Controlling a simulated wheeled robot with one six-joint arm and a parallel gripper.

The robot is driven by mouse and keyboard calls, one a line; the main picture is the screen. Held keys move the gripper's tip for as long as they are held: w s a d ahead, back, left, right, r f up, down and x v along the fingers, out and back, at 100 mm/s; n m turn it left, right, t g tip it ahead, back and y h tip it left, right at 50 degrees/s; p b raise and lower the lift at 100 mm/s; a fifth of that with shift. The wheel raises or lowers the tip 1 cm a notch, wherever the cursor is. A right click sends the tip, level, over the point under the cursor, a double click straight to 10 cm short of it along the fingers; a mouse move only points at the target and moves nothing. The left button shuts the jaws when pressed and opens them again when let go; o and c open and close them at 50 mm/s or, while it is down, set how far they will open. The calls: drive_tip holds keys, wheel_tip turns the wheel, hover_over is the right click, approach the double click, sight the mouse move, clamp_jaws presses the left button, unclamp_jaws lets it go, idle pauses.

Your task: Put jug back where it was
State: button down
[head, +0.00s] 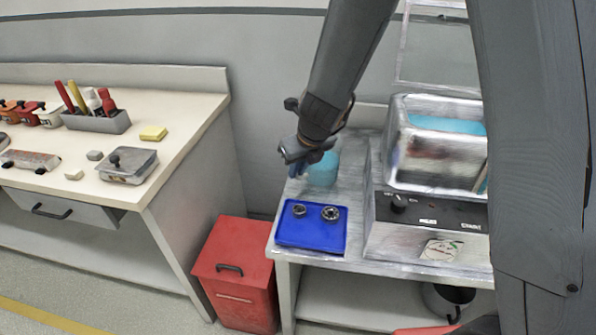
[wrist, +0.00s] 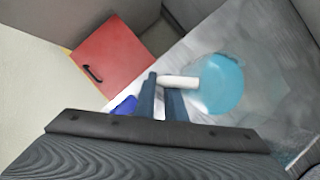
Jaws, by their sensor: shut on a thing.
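The jug (head: 323,172) is translucent with blue in it and stands at or just above the metal table, behind the blue tray. In the wrist view the jug (wrist: 222,84) is right of the fingers, and its pale handle (wrist: 178,82) lies between them. My gripper (head: 294,163) is shut on the handle; its fingers also show in the wrist view (wrist: 163,92). Whether the jug's base touches the table, I cannot tell.
The blue tray (head: 302,238) holds two metal rings (head: 331,213) in front of the jug. A metal bath unit (head: 428,235) stands close on the right. A red bin (head: 236,275) is left of the table. A workbench (head: 190,115) with tools is further left.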

drive_tip(key=shift+f, duration=0.15)
drive_tip(key=c, duration=1.8)
unclamp_jaws()
drive_tip(key=shift+s+r, duration=0.1)
drive_tip(key=shift+r, duration=0.4)
drive_tip(key=p+v, duration=0.7)
drive_tip(key=v, duration=0.4)
drive_tip(key=s+d+n+g, duration=0.1)
drive_tip(key=s+d+n, duration=0.4)
drive_tip(key=n, duration=0.4)
drive_tip(key=s+d+r+n+g+h, duration=0.1)
drive_tip(key=s+d+n, duration=0.4)
drive_tip(key=n, duration=0.5)
drive_tip(key=s+d+r+n+g+h, duration=0.1)
drive_tip(key=s+d+n, duration=0.5)
drive_tip(key=n, duration=0.4)
drive_tip(key=shift+s, duration=0.7)
drive_tip(key=shift+s+d+n, duration=0.3)
drive_tip(key=shift+s+n, duration=0.05)
drive_tip(key=shift+n, duration=0.25)
